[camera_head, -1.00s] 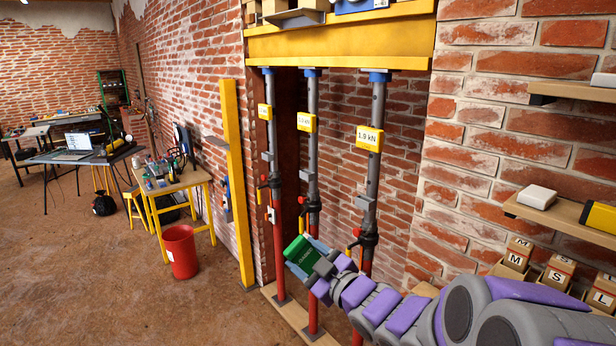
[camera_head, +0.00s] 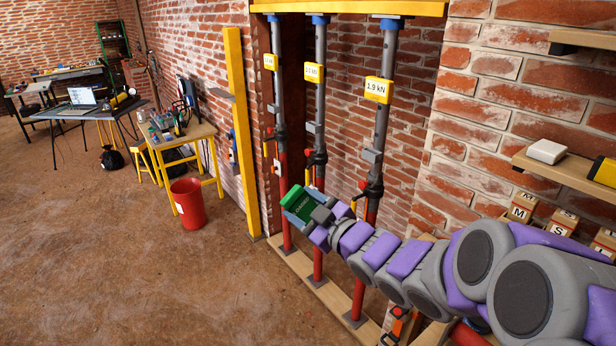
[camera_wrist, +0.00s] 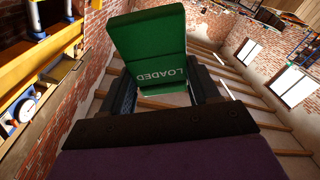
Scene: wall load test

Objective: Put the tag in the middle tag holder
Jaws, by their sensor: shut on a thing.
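A green tag (camera_head: 297,200) is held in my gripper (camera_head: 302,207), near the lower part of the middle prop. In the wrist view the tag (camera_wrist: 152,35) stands between the two fingers of my gripper (camera_wrist: 165,90), with the word LOADED upside down on it. Three props stand in the wall opening: left (camera_head: 280,110), middle (camera_head: 319,100) and right (camera_head: 383,110). A grey holder (camera_head: 314,128) on the middle prop is above the tag, apart from it. Similar grey holders sit on the left prop (camera_head: 273,108) and right prop (camera_head: 371,155).
Yellow readout boxes hang on the props; the right one (camera_head: 378,90) reads 1.9 kN. A yellow post (camera_head: 240,130) stands left of the opening. A red bucket (camera_head: 187,203) is on the floor. Shelves (camera_head: 560,175) with boxes are at the right.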

